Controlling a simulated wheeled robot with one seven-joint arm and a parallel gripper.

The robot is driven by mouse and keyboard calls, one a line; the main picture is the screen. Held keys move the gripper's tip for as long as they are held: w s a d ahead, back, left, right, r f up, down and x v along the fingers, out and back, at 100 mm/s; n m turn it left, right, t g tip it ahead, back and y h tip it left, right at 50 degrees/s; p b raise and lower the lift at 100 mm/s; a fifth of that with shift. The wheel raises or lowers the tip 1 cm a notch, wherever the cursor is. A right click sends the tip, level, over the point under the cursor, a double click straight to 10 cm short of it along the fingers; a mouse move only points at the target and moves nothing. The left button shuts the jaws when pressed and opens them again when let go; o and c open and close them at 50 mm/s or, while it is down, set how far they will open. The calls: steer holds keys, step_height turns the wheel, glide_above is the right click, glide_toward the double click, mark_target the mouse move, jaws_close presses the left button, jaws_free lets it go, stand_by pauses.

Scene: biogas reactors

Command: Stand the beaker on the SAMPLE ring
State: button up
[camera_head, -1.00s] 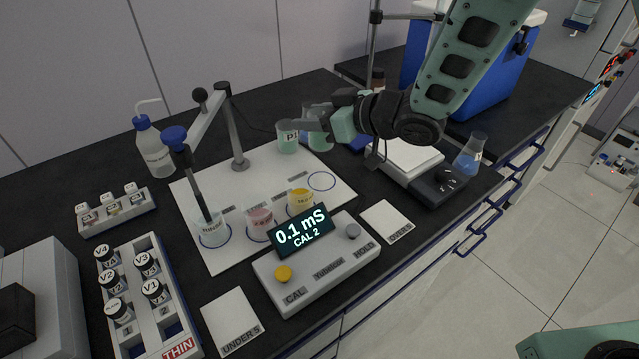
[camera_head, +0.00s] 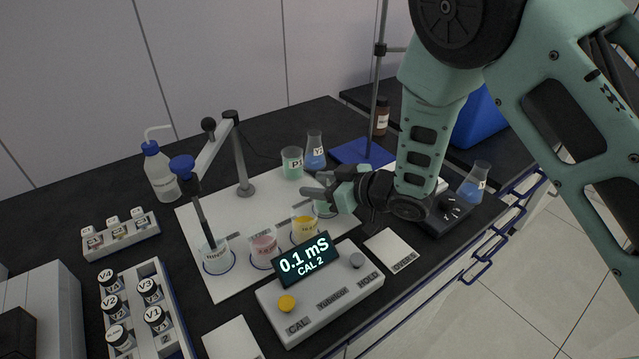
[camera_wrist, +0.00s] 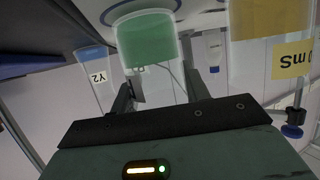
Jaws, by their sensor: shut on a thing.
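The beaker, clear with green liquid (camera_wrist: 150,42), is between my gripper's fingers (camera_wrist: 158,92) in the wrist view, which is upside down. My gripper (camera_head: 318,193) is shut on it. In the head view the beaker (camera_head: 325,208) is partly hidden by the gripper and stands upright over the right end of the white board (camera_head: 255,203), where the SAMPLE ring lies. A blue arc of the ring (camera_wrist: 150,13) shows around the beaker's base in the wrist view. I cannot tell whether the base touches the board.
A yellow beaker (camera_head: 304,229), a pink beaker (camera_head: 263,248) and the rinse beaker with the probe (camera_head: 216,258) stand to the left. Beaker P1 (camera_head: 292,161) and flask Y2 (camera_head: 315,152) stand behind. The meter (camera_head: 320,295) is in front.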

steer(key=shift+f, duration=0.2)
steer(key=o, duration=1)
steer(key=shift+o, duration=0.2)
steer(key=shift+r, duration=0.1)
